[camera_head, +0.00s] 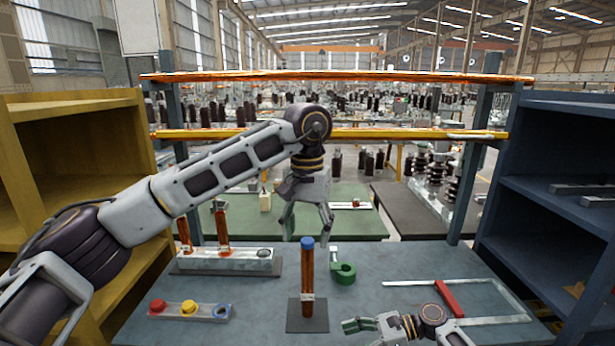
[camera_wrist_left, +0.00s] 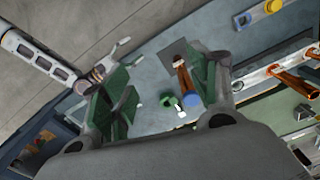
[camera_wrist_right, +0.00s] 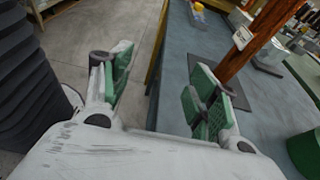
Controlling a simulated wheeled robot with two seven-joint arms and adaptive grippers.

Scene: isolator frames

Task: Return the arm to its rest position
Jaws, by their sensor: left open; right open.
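My left arm reaches in from the left in the head view, and its gripper (camera_head: 308,232) hangs, fingers down, above and behind the brown post with a blue cap (camera_head: 307,275). The left gripper is open and empty; its green pads (camera_wrist_left: 160,98) show apart in the left wrist view, with the post beyond them. My right gripper (camera_head: 362,328) is low at the front edge of the table, right of the post. It is open, and its green pads (camera_wrist_right: 160,95) are apart with nothing between them in the right wrist view. The post stands upright on a dark square plate (camera_head: 322,322).
A red-handled frame (camera_head: 449,298) lies right. Yellow (camera_head: 75,97) and blue (camera_head: 560,103) shelves flank the table.

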